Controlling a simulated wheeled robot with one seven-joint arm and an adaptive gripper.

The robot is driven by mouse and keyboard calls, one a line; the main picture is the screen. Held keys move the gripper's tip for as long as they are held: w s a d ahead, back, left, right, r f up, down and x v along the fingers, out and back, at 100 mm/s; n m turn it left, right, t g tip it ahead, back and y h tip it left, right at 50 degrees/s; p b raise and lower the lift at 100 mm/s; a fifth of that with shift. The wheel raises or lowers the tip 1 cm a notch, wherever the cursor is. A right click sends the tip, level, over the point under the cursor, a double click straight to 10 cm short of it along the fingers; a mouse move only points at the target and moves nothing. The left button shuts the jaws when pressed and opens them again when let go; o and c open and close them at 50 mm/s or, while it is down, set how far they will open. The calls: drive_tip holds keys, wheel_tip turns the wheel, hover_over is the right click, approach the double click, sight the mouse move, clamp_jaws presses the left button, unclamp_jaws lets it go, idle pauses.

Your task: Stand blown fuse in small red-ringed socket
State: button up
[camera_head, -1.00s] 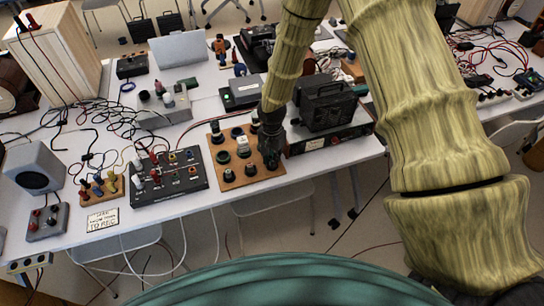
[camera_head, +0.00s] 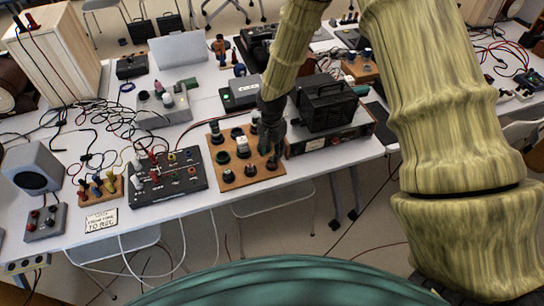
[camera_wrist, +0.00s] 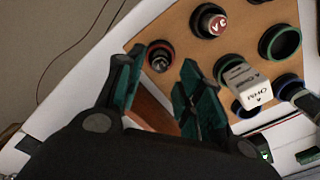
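The brown socket board (camera_head: 230,184) lies near the table's front edge and fills much of the wrist view (camera_wrist: 180,28). The small red-ringed socket (camera_wrist: 151,46) is at the board's near corner. A small, dark, metal-tipped piece, which looks like the blown fuse (camera_wrist: 160,61), stands in it; how deep it sits I cannot tell. In the head view this piece (camera_head: 272,163) is at the board's right end. My gripper (camera_head: 268,149) is just above it, its teal fingers (camera_wrist: 163,58) apart on either side and no longer seen touching it.
A black instrument (camera_head: 328,105) stands right of the board. A black panel with knobs (camera_head: 168,176) lies left.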

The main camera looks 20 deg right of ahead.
sight(272, 158)
drive_tip(key=shift+r+b, duration=1.1)
drive_tip(key=shift+r, duration=3.2)
drive_tip(key=s+f, duration=0.2)
drive_tip(key=f, duration=0.1)
drive_tip(key=s+f+n, duration=0.1)
drive_tip(key=s+f, duration=0.2)
drive_tip(key=f, duration=0.1)
drive_tip(key=s+a+f+n+y, duration=0.1)
drive_tip(key=s+f, duration=0.1)
drive_tip(key=f, duration=0.1)
drive_tip(key=shift+s+f, duration=0.2)
drive_tip(key=shift+s, duration=0.05)
drive_tip(key=s+d+f+n, duration=0.1)
drive_tip(key=s+f+n, duration=0.1)
drive_tip(key=s+f, duration=0.3)
drive_tip(key=s+d+f+n, duration=0.2)
drive_tip(key=s+f, duration=0.3)
drive_tip(key=s, duration=0.9)
drive_tip(key=s+d+f+n+h, duration=0.1)
drive_tip(key=s+f+n, duration=0.2)
drive_tip(key=s, duration=0.7)
wheel_tip(272, 158, down, 3)
drive_tip(key=shift+d+r+n, duration=0.15)
drive_tip(key=shift+d+n, duration=0.05)
drive_tip(key=shift+n, duration=0.2)
